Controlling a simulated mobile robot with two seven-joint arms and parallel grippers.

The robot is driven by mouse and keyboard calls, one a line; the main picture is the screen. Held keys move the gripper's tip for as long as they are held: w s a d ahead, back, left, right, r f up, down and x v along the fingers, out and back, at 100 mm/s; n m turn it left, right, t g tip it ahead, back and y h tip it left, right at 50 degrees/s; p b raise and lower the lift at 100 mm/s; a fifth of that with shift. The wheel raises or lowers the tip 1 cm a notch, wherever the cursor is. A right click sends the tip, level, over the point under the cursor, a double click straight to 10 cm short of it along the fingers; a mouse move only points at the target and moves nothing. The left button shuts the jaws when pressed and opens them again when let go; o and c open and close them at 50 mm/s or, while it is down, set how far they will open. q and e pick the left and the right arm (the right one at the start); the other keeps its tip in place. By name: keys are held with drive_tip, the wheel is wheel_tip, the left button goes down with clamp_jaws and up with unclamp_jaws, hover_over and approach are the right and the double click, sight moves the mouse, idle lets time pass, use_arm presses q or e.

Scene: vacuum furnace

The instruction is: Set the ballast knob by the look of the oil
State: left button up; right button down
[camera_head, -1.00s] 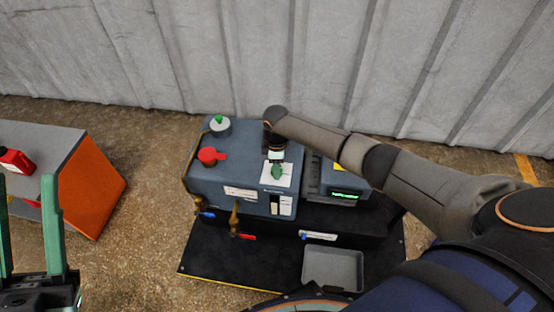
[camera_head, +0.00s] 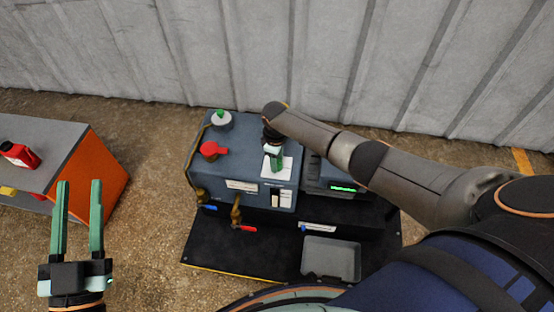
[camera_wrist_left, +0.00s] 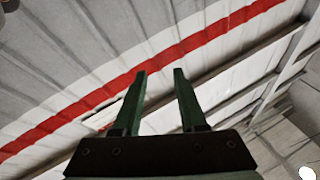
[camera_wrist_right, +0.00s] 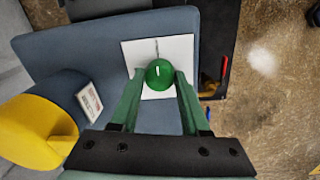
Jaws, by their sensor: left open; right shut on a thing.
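The blue-grey pump (camera_head: 225,178) stands on a black base. On its top is a white plate (camera_wrist_right: 182,50) with a green round knob (camera_wrist_right: 159,74). My right gripper (camera_head: 274,163) reaches down from above, its fingers shut on the green knob, one on each side. In the right wrist view, my right gripper (camera_wrist_right: 158,76) shows a thin dark line on the plate beyond the knob. Pale panels (camera_head: 281,198) sit on the pump's front; any oil there is too small to read. My left gripper (camera_head: 80,184) is open and empty, away from the pump.
A red lever knob (camera_head: 210,149) and a green-topped cap (camera_head: 221,119) are on the pump. Brass valves (camera_head: 236,210) have red and blue handles. A grey tray (camera_head: 331,260) lies in front.

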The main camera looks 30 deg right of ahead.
drive_tip(key=shift+c, duration=1.9)
unclamp_jaws()
